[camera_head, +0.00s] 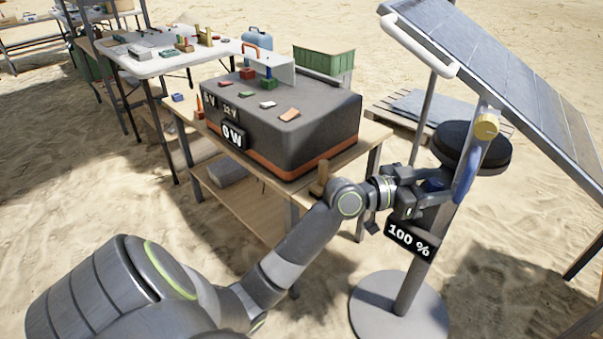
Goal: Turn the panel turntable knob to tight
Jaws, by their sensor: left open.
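The solar panel (500,65) is tilted on a stand at the right, with a round black turntable (485,160) under it on a grey post. A yellow knob (487,126) sits higher, by a blue lever (467,176). My left gripper (418,188) is open at the post, close to the blue knob. I cannot tell whether it touches the knob, and the fingers are partly hard to make out. The knob's setting is not readable. My right gripper is not in view.
A "100 %" sign (409,240) hangs on the post below my gripper, above the round base (368,308). A wooden table (372,137) with a large dark power box (300,140) reading "0 W" stands left of the post. Open sand lies in front.

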